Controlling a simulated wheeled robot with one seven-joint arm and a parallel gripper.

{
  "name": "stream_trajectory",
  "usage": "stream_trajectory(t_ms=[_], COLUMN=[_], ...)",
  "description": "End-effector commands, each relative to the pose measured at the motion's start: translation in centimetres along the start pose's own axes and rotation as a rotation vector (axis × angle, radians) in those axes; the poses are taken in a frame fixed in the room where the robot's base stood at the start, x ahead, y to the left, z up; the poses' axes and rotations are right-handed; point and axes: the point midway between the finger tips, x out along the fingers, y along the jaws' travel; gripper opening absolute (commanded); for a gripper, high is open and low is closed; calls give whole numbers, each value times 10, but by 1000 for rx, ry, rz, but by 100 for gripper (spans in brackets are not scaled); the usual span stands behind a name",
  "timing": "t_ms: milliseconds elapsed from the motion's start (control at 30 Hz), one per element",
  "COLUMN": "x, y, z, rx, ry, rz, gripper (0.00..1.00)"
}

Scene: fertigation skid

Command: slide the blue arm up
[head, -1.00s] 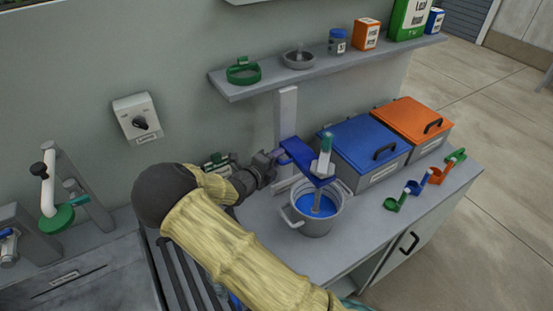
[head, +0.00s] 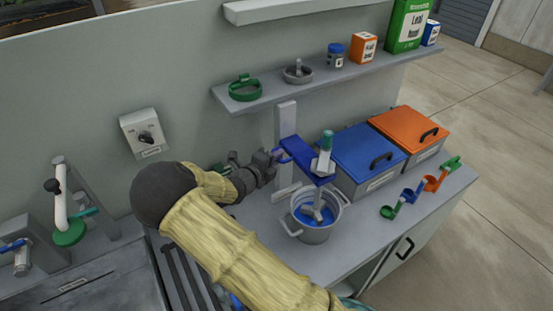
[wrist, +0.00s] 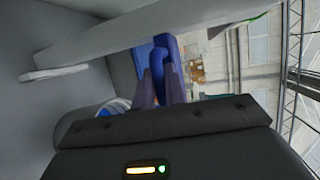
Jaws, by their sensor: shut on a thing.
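The blue arm (head: 308,160) sticks out from a grey upright post (head: 286,130) on the wall and carries a grey mixer with a green-topped handle (head: 326,146). The mixer's shaft reaches down into a grey pot (head: 314,233) with blue liquid in it. My gripper (head: 274,160) is at the left side of the blue arm, shut on its blue handle. In the wrist view the two fingers (wrist: 160,88) close around the blue handle (wrist: 158,62). The exact finger contact is partly hidden.
A shelf (head: 290,88) with a green ring, a grey dish and several containers hangs above. A blue-lidded bin (head: 355,150) and an orange-lidded bin (head: 408,128) stand right of the pot. Several scoops (head: 412,192) lie near the counter's front edge.

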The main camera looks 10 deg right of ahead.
Motion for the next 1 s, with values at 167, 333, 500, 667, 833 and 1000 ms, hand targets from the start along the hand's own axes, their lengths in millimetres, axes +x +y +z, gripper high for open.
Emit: stream_trajectory(t_ms=[167, 333, 500, 667, 833, 1000], x=[-8, -14, -18, -20, -21, -20], y=[-49, -80, -102, -113, -117, -118], z=[5, 7, 9, 10, 10, 10], rx=[4, 5, 4, 3, 4, 5], ry=[-3, -3, -3, -3, -3, -3], rz=[-7, -8, -8, -8, -9, -12], gripper=[0, 0, 0, 0, 0, 0])
